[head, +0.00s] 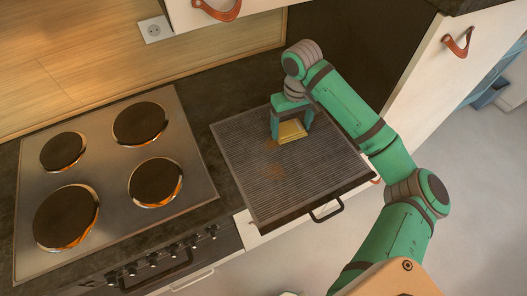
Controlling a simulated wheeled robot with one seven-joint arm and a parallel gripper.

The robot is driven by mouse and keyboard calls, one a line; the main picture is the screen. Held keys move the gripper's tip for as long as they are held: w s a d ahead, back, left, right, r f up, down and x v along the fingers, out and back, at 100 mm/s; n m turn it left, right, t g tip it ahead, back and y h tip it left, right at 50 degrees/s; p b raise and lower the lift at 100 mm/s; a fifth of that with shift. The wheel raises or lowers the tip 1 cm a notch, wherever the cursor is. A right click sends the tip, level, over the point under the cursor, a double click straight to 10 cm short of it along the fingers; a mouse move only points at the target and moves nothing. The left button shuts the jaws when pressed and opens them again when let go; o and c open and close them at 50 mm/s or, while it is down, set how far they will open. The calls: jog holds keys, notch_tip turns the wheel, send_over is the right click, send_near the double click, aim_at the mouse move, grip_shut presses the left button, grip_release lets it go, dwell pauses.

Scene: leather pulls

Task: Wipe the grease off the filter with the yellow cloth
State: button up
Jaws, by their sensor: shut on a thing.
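The filter (245,185) is a grey ribbed square panel with a dark handle at its front. It lies on the dark counter to the right of the stove. My gripper (291,132) points down over the filter's upper right part and is shut on the folded yellow cloth (292,132).
A stove (111,180) with several round burners stands to the left, with knobs along its front. A wall socket (155,29) is behind. Cabinet fronts with leather pulls (457,43) are at the top and upper right. Floor is open at right.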

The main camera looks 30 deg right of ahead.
aim_at(250, 151)
jog(key=shift+w+a, duration=0.15)
jog(key=shift+a, duration=2.25)
jog(key=shift+w+a, duration=0.2)
jog(key=shift+a, duration=2.2)
jog(key=shift+w+a, duration=0.15)
jog(key=shift+a, duration=2.25)
jog(key=r, duration=0.3)
jog(key=shift+w+a+r, duration=0.1)
jog(key=shift+w, duration=0.1)
jog(key=shift+s+d+r, duration=0.15)
jog(key=shift+r, duration=0.3)
jog(key=shift+s+d+r, duration=0.1)
jog(key=shift+d+r, duration=0.05)
jog(key=shift+r, duration=0.25)
notch_tip(250, 151, up, 4)
jog(key=shift+a+f, duration=0.15)
jog(key=shift+f, duration=0.1)
